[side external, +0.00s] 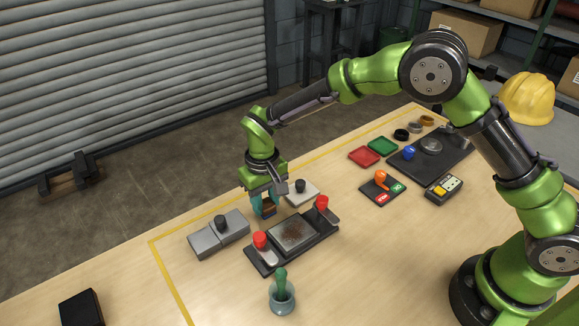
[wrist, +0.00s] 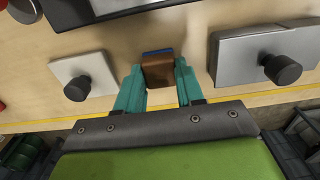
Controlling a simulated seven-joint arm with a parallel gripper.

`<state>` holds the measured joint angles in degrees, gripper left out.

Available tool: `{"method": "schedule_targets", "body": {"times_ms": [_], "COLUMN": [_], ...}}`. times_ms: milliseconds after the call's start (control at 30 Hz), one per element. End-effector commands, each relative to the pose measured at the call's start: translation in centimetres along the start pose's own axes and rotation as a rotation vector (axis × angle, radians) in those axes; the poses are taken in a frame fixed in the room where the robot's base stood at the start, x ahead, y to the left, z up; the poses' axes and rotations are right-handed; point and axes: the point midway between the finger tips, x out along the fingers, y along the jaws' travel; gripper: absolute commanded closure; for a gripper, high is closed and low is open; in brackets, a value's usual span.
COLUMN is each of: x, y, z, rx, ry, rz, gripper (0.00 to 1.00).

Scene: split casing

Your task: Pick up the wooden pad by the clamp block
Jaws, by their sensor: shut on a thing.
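The wooden pad (side external: 268,208) is a small brown block, between the grey knobbed block and the pale knobbed plate. In the wrist view the wooden pad (wrist: 158,72) shows a blue strip along its far edge. My gripper (side external: 266,200) points down with its teal fingers on either side of the pad. In the wrist view my gripper (wrist: 159,80) is shut on it. I cannot tell whether the pad touches the table. No part is clearly marked as the clamp block; red-knobbed clamps (side external: 261,240) sit on the dark fixture just in front.
The grey block (side external: 205,240) with a black knob lies left of my gripper, and the pale plate (side external: 305,196) lies right. The dark fixture (side external: 265,262) holds a stained plate. A cup (side external: 282,302) with a green-handled tool stands in front. Trays and small parts lie farther right.

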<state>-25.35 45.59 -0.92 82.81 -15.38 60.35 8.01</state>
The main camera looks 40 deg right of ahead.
Motion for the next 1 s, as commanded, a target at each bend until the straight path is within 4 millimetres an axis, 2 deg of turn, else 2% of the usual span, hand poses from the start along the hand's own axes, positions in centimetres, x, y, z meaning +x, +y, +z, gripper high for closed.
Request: {"method": "schedule_targets", "body": {"times_ms": [167,267,600,700,833,1000], "x": [-0.1,-0.9,-7.4,-8.8,-9.9,-10.1], "y": [0.0,0.0,-0.1,0.0,0.0,0.0], "z": [0.0,-0.1,-0.1,-0.1,0.0,0.0], "rx": [0.0,0.0,0.0,-0.001,0.0,0.0], "ry": [0.001,0.003,0.004,0.003,0.001,0.001], "rz": [0.0,-0.001,-0.002,0.0,-0.001,0.0], "gripper": [0.92,0.92,0.92,0.92,0.92,0.92]}}
